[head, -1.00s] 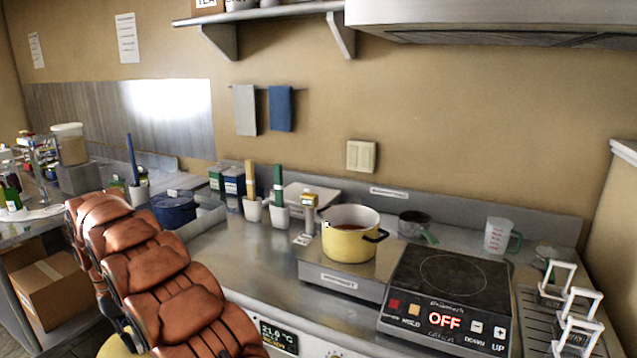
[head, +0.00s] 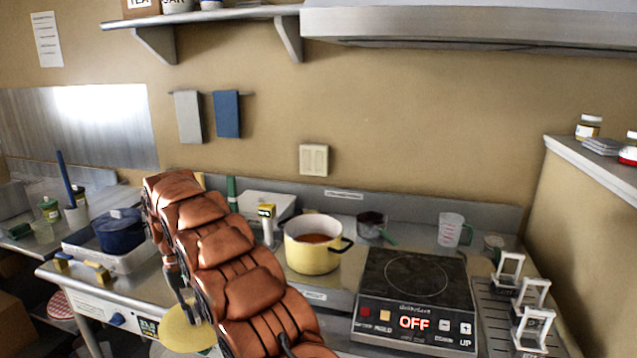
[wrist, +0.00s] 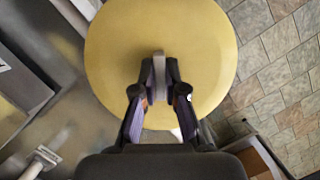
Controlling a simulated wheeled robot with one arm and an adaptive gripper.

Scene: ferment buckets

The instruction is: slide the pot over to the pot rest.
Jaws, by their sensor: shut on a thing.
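The yellow pot (head: 313,250) stands upright and uncovered, with reddish-brown contents and a dark handle. It rests on a low raised steel platform (head: 316,296) left of the hob; I cannot tell whether this is the pot rest. My gripper (wrist: 158,85) is shut on the grey knob of a round yellow disc (wrist: 112,50), which looks like a lid. In the head view the disc (head: 187,328) hangs below my arm, in front of the counter, left of and apart from the pot. My gripper is partly hidden by my arm there.
An induction hob (head: 415,285) reading OFF is right of the pot, its top empty. A small saucepan (head: 371,225) and a measuring jug (head: 450,230) stand behind. A white rack (head: 525,300) is at right. A blue pot (head: 119,230) sits in a tray at left.

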